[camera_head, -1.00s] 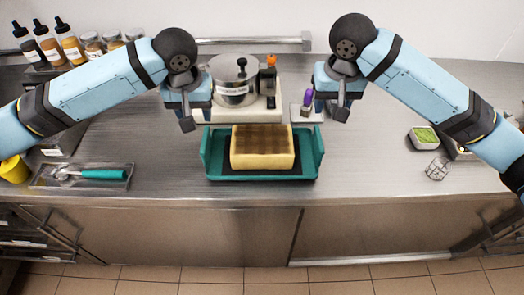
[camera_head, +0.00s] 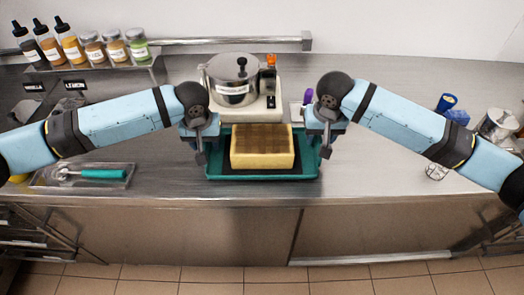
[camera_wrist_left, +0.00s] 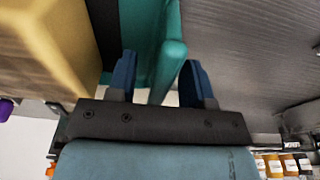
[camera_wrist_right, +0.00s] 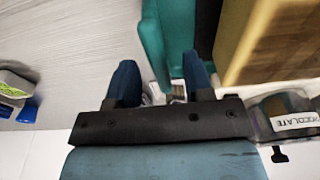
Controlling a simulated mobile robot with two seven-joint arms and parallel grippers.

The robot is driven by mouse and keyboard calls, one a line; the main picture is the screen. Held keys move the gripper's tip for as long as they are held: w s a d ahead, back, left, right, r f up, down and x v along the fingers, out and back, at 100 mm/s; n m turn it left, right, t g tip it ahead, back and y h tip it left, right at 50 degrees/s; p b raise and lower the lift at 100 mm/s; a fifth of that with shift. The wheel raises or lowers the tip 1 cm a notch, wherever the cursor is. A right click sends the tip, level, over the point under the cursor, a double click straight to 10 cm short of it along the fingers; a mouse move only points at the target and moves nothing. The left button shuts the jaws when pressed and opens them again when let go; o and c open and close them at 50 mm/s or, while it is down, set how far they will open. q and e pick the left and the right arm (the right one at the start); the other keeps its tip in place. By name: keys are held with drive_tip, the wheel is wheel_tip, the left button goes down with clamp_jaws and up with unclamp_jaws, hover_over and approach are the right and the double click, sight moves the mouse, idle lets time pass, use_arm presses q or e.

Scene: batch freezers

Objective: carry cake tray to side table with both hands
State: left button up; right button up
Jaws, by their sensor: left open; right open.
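A teal tray (camera_head: 262,176) lies on the steel counter, with a rectangular yellow cake (camera_head: 262,160) with a brown top standing on it. My left gripper (camera_head: 200,156) is at the tray's left end. In the left wrist view its two open fingers (camera_wrist_left: 160,85) are on either side of the teal tray wall (camera_wrist_left: 172,50). My right gripper (camera_head: 325,150) is at the tray's right end. In the right wrist view its open fingers (camera_wrist_right: 165,85) are on either side of the teal wall (camera_wrist_right: 168,35). I cannot tell whether the fingers touch the wall.
A steel pot machine (camera_head: 235,80) and a small bottle (camera_head: 269,80) stand just behind the tray. A clear tray with a teal-handled scoop (camera_head: 100,173) lies at left. Bottles and jars (camera_head: 90,45) stand at back left. The counter in front of the tray is narrow and bare.

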use_arm(q)
drive_tip(key=shift+w+f, duration=0.1)
drive_tip(key=shift+f, duration=0.6)
use_arm(e)
drive_tip(key=shift+w+f, duration=0.1)
drive_tip(key=shift+f, duration=0.6)
use_arm(q)
drive_tip(key=shift+c, duration=0.5)
use_arm(e)
drive_tip(key=shift+c, duration=0.5)
use_arm(q)
clamp_jaws()
use_arm(e)
clamp_jaws()
use_arm(q)
drive_tip(key=shift+r, duration=0.1)
use_arm(e)
drive_tip(key=shift+r, duration=0.1)
